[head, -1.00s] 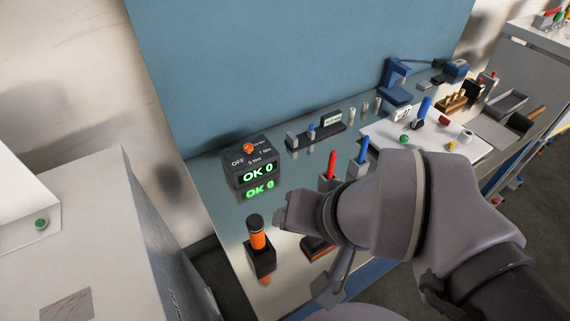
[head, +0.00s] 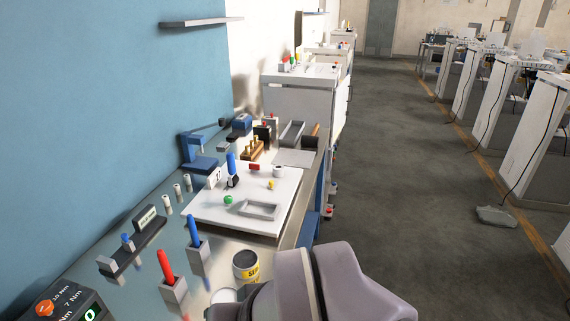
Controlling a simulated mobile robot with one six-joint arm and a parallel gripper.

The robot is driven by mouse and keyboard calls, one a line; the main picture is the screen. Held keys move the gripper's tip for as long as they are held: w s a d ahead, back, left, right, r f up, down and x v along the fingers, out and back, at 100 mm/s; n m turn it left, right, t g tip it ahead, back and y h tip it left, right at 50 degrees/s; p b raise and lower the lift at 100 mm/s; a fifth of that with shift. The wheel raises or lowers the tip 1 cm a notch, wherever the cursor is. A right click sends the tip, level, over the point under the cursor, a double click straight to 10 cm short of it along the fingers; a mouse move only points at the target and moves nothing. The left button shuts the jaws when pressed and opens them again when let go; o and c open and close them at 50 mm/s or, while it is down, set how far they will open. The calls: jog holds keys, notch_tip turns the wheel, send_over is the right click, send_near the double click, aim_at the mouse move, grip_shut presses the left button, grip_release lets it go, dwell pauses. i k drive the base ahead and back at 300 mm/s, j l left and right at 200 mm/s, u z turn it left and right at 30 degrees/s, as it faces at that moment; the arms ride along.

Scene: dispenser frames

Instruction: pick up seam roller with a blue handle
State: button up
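A tool with an upright blue handle and a dark lower end (head: 232,168) stands on the white board (head: 205,212) of the bench, near the board's back left. It looks like the seam roller, but its roller end is too small to make out. Another blue handle (head: 194,231) stands in a small grey block in front of the board, beside a red handle (head: 166,267) in a similar block. My arm shows at the bottom centre, well in front of the white board. My gripper's fingers are out of the picture below.
A yellow-labelled can (head: 246,265) stands near my arm. On the board lie a grey tray (head: 258,210) and several small coloured parts. A blue press (head: 198,154) stands at the wall behind.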

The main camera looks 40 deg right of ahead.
aim_at(233, 179)
jog(key=z, duration=0.5)
jog(key=i+l+u, duration=0.65)
jog(key=l, duration=0.2)
jog(key=i+l+u, duration=0.1)
jog(key=l+u, duration=0.15)
jog(key=i+l+u, duration=0.2)
jog(key=l, duration=0.3)
jog(key=k+j, duration=0.05)
jog(key=k, duration=0.05)
